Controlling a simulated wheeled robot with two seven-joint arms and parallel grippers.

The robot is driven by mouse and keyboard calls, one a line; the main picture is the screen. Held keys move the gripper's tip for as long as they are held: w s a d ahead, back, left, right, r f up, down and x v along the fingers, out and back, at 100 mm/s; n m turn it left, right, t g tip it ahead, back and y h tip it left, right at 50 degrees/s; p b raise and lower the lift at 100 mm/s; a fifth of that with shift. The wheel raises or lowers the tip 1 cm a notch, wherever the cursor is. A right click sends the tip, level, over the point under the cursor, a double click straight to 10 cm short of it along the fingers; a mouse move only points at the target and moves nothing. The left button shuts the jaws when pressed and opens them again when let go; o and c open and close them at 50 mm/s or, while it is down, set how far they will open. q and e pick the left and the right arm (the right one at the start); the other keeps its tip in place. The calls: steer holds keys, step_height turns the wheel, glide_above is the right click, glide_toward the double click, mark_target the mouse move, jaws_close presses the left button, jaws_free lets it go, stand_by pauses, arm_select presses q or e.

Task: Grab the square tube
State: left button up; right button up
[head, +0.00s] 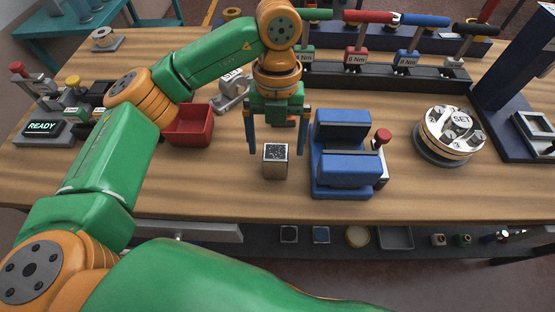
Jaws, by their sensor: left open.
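The square tube (275,166) stands upright on the wooden table, left of the blue vise. It is a short, square piece with metallic-looking sides and a dark speckled top face. My left gripper (277,153) points down above and slightly behind it, with its two blue fingers spread wide. In the picture the tube's top lies between the fingertips, with a gap on each side. I see no contact, and nothing is held. My right gripper is not in view.
A blue vise (348,168) with a red knob stands close to the right. A red bin (189,127) is at the left, and a round SET dial (450,132) is farther right. A tool rack (390,78) runs behind. The table's front edge is clear.

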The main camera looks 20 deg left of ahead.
mark_target(275, 164)
arm_select(q)
steer(key=shift+s+f+p, duration=0.75)
steer(key=shift+f+p, duration=0.2)
steer(key=shift+f, duration=0.15)
step_height(275, 164, down, 4)
steer(key=shift+w+r, duration=0.15)
steer(key=shift+r, duration=0.1)
steer(key=shift+d, duration=0.15)
steer(key=c, duration=0.5)
jaws_close()
